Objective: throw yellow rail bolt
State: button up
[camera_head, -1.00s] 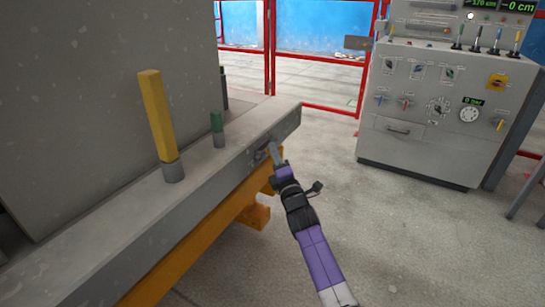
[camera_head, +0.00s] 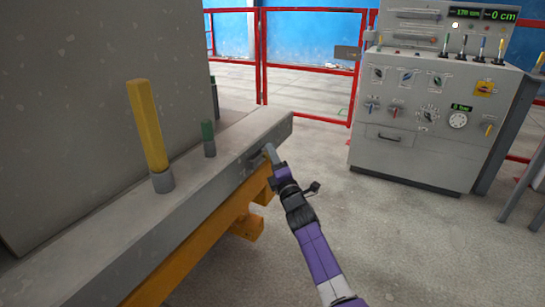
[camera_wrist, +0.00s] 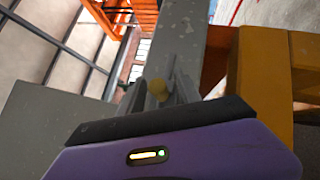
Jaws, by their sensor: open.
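A small yellow round knob (camera_wrist: 157,88), which looks like the head of the yellow rail bolt, shows in the wrist view between my gripper's grey fingers. My gripper (camera_head: 269,152) is open at the outer side of the grey rail (camera_head: 225,165), close to a small grey fitting (camera_head: 254,160) there. In the wrist view my gripper (camera_wrist: 158,92) has its fingers around the knob; I cannot tell if they touch it. In the head view the knob cannot be made out.
A tall yellow post (camera_head: 147,125) in a grey socket and a short green post (camera_head: 208,138) stand on the rail beside a big grey panel (camera_head: 70,90). An orange beam (camera_head: 215,235) runs below. A control cabinet (camera_head: 430,125) stands right; floor between is clear.

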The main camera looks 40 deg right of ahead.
jog(key=p+v, duration=0.1)
jog(key=v, duration=0.6)
jog(key=shift+s+a, duration=0.2)
jog(key=shift+s, duration=0.15)
jog(key=shift+f, duration=0.1)
dwell(0.4)
jog(key=s+a+f+m+g+y, duration=0.1)
jog(key=s+a+m+g+y, duration=0.3)
jog(key=s+a, duration=0.9)
jog(key=s+a+f+m+t+y, duration=0.15)
jog(key=s+a+m, duration=0.55)
jog(key=s, duration=1.1)
jog(key=s+a+f+m+g+y, duration=0.1)
jog(key=s+a+m+g+y, duration=0.3)
jog(key=s+a, duration=0.9)
notch_tip(320, 180, up, 19)
jog(key=s+d+m+t+h+p, duration=0.1)
jog(key=s+d+p, duration=0.1)
jog(key=p, duration=1.7)
jog(key=shift+s+d+m+t, duration=0.2)
jog(key=shift+d+m+t, duration=0.15)
jog(key=shift+d, duration=0.1)
